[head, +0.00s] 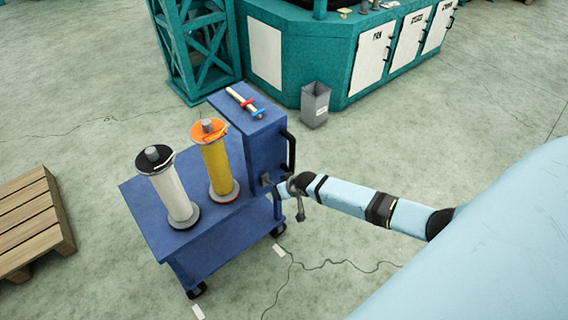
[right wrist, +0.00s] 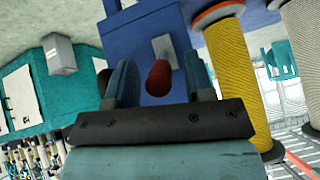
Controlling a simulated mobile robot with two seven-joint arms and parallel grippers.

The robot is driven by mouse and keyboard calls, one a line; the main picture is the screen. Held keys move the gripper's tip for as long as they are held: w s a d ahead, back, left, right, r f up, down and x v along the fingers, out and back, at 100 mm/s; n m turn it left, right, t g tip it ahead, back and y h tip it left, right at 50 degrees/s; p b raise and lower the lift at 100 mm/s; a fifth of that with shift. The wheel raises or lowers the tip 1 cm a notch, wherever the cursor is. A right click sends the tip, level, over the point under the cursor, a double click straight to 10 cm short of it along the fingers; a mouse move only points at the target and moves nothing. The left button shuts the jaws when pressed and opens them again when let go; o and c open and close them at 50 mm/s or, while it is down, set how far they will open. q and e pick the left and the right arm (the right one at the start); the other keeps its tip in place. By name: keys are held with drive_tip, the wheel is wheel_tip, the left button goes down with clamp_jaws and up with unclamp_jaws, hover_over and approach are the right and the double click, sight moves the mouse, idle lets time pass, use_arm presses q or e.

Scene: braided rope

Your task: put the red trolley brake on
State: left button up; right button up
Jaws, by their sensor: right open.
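The blue trolley (head: 165,225) stands in the middle of the head view, with a tall blue box section at its back right. My right gripper (head: 268,182) is at the right side of that box, below its black handle. In the right wrist view a red rounded knob (right wrist: 158,80), apparently the brake's, lies between my two open fingers. The fingers stand on either side of it with gaps, and nothing is gripped. The knob is hidden in the head view. My left gripper is not in view.
A white spool (head: 174,195) and a yellow spool (head: 219,168) stand on the trolley. A tool with red and blue parts (head: 246,102) lies on the box. A grey bin (head: 315,104) stands behind, and a wooden pallet (head: 30,222) lies left.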

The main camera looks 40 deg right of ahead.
drive_tip(key=p+v, duration=0.2)
drive_tip(key=v, duration=1.1)
drive_tip(key=shift+s+r, duration=0.3)
